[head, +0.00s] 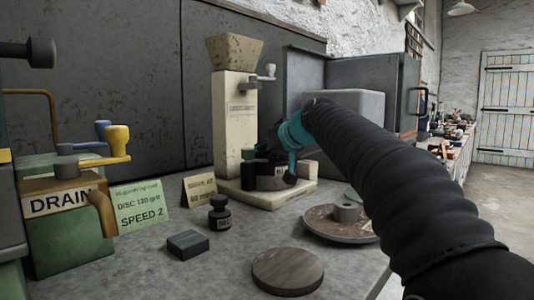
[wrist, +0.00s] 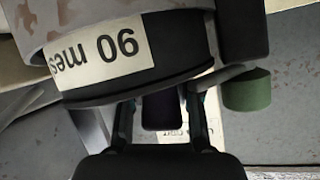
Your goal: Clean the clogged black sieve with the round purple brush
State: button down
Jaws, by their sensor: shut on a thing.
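The black sieve (wrist: 190,45) fills the upper part of the wrist view as a dark round rim with an upside-down label reading "90 mes". In the head view a dark round body (head: 270,179) sits at the foot of the cream machine, partly behind my gripper (head: 273,158). In the wrist view my gripper (wrist: 162,118) has its fingers on either side of a dark, faintly purple block (wrist: 163,108) below the sieve rim. I cannot tell whether this block is part of the sieve or the brush. A round purple brush is not clearly recognisable in the head view.
The cream machine (head: 232,120) stands behind my gripper. A green cylinder (wrist: 247,90) is right of the sieve in the wrist view. A brown dish (head: 325,229), wooden disc (head: 287,271), dark box (head: 187,244) and small black jar (head: 220,217) stand on the grey bench (head: 225,280).

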jog(key=shift+s+d+f+b, duration=0.15)
jog(key=shift+s+d+b, duration=0.25)
jog(key=shift+d, duration=0.1)
jog(key=shift+s+d+r+b, duration=0.2)
jog(key=shift+s+d+b, duration=0.3)
jog(key=shift+s+d, duration=0.35)
jog(key=shift+w, duration=0.1)
jog(key=shift+w+a+r+p, duration=0.65)
jog(key=shift+r+p, duration=0.1)
jog(key=shift+p, duration=0.45)
jog(key=shift+f, duration=0.1)
jog(key=shift+a+f+b, duration=0.15)
jog(key=shift+f+b, duration=0.35)
jog(key=shift+b, duration=0.05)
jog(key=shift+f, duration=0.25)
jog(key=shift+a+r, duration=0.1)
